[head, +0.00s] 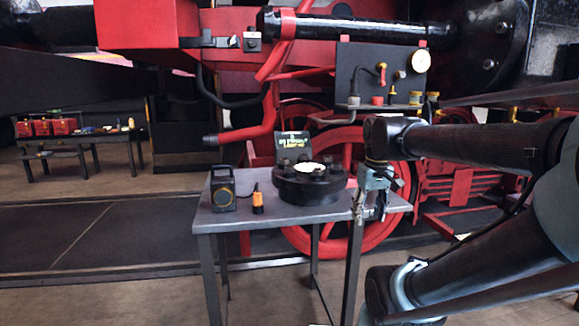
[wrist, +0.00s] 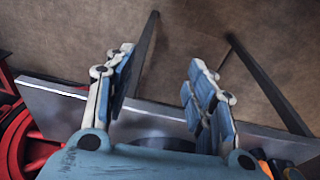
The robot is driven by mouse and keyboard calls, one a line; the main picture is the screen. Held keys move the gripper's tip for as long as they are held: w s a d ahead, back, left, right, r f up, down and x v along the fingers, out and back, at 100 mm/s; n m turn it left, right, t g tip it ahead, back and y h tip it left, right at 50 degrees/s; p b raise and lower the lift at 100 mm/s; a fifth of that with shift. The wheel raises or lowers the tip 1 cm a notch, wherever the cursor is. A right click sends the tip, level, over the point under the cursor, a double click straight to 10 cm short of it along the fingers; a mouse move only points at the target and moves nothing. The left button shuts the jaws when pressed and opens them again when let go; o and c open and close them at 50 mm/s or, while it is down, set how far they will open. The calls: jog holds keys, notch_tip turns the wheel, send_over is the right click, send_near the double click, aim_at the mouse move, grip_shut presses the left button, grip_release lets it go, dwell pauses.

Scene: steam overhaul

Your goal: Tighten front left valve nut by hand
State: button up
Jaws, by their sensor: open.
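A black round flanged valve (head: 311,188) stands on the grey metal table (head: 230,221). Several dark nuts sit around a pale disc on its top; the front left valve nut (head: 285,169) appears at the left of this ring, small and hard to make out. My gripper (head: 370,206) hangs at the table's right end, right of the valve and apart from it. In the wrist view my gripper (wrist: 160,82) has its blue-padded fingers spread with nothing between them. Part of a dark rounded shape, probably the valve, shows behind the gripper's palm; the nuts are hidden there.
A black boxy device (head: 222,189) and a small orange-and-black item (head: 257,203) stand on the table's left. A small sign (head: 292,147) stands behind the valve. The red locomotive wheel (head: 385,215) is close behind the table. Floor in front is clear.

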jog(key=w+a+r+n, duration=0.3)
jog(key=w+a+r, duration=0.25)
jog(key=r, duration=0.25)
jog(key=w+a+r+n, duration=0.2)
jog(key=w+a+r, duration=0.2)
jog(key=w+r, duration=0.25)
jog(key=n+g, duration=0.2)
jog(key=n, duration=0.3)
send_near(289, 169)
jog(key=f, duration=0.2)
jog(key=w+f, duration=0.1)
jog(key=f, duration=0.5)
jog(key=shift+w+a+f, duration=0.1)
jog(key=shift+w+f, duration=0.05)
jog(key=shift+w, duration=0.2)
jog(key=c, duration=1.1)
